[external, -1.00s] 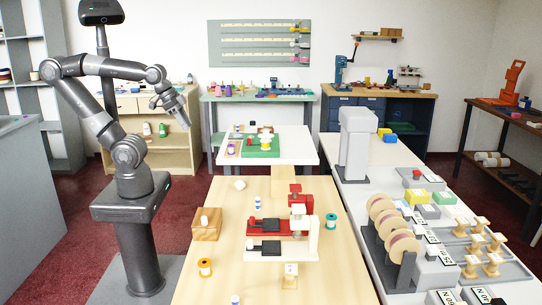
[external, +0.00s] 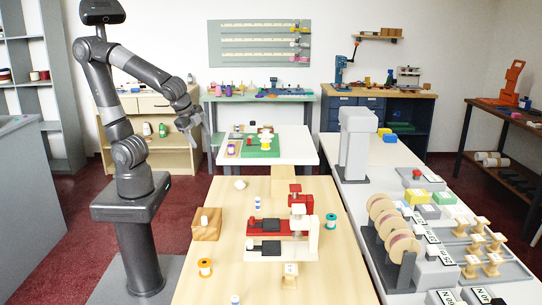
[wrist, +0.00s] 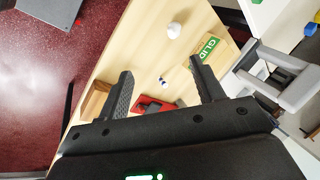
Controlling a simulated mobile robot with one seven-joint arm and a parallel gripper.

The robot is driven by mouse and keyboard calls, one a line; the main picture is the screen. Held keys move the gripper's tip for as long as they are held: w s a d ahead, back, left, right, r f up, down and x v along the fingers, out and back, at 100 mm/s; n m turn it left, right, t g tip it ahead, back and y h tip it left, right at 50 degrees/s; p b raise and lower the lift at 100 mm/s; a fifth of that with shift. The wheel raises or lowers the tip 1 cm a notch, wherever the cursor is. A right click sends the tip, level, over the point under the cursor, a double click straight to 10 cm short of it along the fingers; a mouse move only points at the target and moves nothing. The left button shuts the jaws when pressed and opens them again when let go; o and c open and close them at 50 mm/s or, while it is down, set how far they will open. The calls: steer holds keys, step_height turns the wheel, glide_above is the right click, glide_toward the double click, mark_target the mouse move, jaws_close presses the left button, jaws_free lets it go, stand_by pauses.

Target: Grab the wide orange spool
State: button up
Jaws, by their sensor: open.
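The wide orange spool (external: 205,267) stands upright on the near left part of the wooden table (external: 240,222), with pale flanges above and below its orange winding. I cannot make it out in the wrist view. My gripper (external: 203,143) hangs in the air beyond the far left of this table, well away from the spool. In the wrist view my gripper (wrist: 160,68) has its two fingers wide apart with nothing between them.
A wooden block (external: 206,224) stands behind the orange spool. A red and white press-like device (external: 285,228) takes up the table's middle, with a teal spool (external: 331,220) to its right. A white round object (external: 240,184) lies farther back. Bare tabletop lies between them.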

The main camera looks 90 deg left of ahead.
steer(key=w+d+f+m+t+y, duration=0.2)
steer(key=w+d+f+m+y, duration=0.15)
steer(key=w+d+m, duration=0.35)
steer(key=m+t+h, duration=0.8)
steer(key=m+h, duration=0.1)
steer(key=m, duration=1.4)
glide_toward(212, 269)
steer(key=x, duration=0.4)
steer(key=shift+w, duration=0.25)
steer(key=shift+x, duration=2.65)
steer(key=shift+d, duration=0.15)
steer(key=shift+c, duration=0.4)
steer(key=c, duration=1)
